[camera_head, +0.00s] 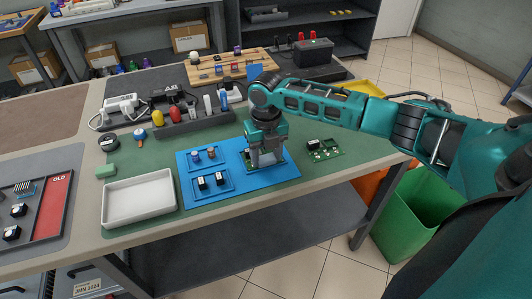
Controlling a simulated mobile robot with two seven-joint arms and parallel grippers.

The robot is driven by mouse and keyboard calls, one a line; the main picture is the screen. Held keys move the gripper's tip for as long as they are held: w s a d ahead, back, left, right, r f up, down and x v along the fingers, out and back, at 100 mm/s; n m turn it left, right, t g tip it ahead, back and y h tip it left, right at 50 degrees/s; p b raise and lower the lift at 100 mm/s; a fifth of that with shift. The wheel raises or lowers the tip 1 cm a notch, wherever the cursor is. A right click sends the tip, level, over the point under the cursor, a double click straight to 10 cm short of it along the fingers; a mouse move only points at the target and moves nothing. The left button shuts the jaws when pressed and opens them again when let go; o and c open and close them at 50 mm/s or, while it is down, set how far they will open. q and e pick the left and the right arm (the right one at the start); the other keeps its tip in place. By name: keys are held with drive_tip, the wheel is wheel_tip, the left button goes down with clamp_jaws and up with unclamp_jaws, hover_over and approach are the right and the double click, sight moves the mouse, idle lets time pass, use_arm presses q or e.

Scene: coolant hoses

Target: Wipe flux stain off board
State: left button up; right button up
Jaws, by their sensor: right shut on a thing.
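My right gripper (267,158) points straight down over the right part of the blue mat (222,181). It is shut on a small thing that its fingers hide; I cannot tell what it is. A bit of green and yellow, perhaps a board (247,155), shows just left of the fingers. Another green circuit board (325,152) with a black part lies on the green bench mat, right of the blue mat. A flux stain cannot be made out on either. My left gripper is not in view.
Blue trays with small parts lie on the blue mat. A white tray (112,220) stands left of it. A dark holder (190,127) with bottles and tools, and a wooden board (204,77), stand behind. A green bin (402,218) is below the bench's right end.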

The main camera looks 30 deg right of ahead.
drive_tip(key=shift+f, duration=0.3)
idle(0.4)
drive_tip(key=shift+d, duration=0.1)
drive_tip(key=shift+s+d+p, duration=0.25)
drive_tip(key=shift+d+p, duration=0.05)
drive_tip(key=shift+d, duration=0.45)
drive_tip(key=shift+w+a+p, duration=0.2)
drive_tip(key=shift+a+p, duration=0.1)
drive_tip(key=shift+a, duration=0.6)
drive_tip(key=shift+w+a+p, duration=0.2)
drive_tip(key=shift+a+p, duration=0.05)
drive_tip(key=shift+a, duration=0.6)
drive_tip(key=shift+s+d, duration=0.25)
drive_tip(key=shift+d, duration=0.65)
drive_tip(key=shift+s+d, duration=0.2)
drive_tip(key=shift+d, duration=0.7)
drive_tip(key=shift+a, duration=0.1)
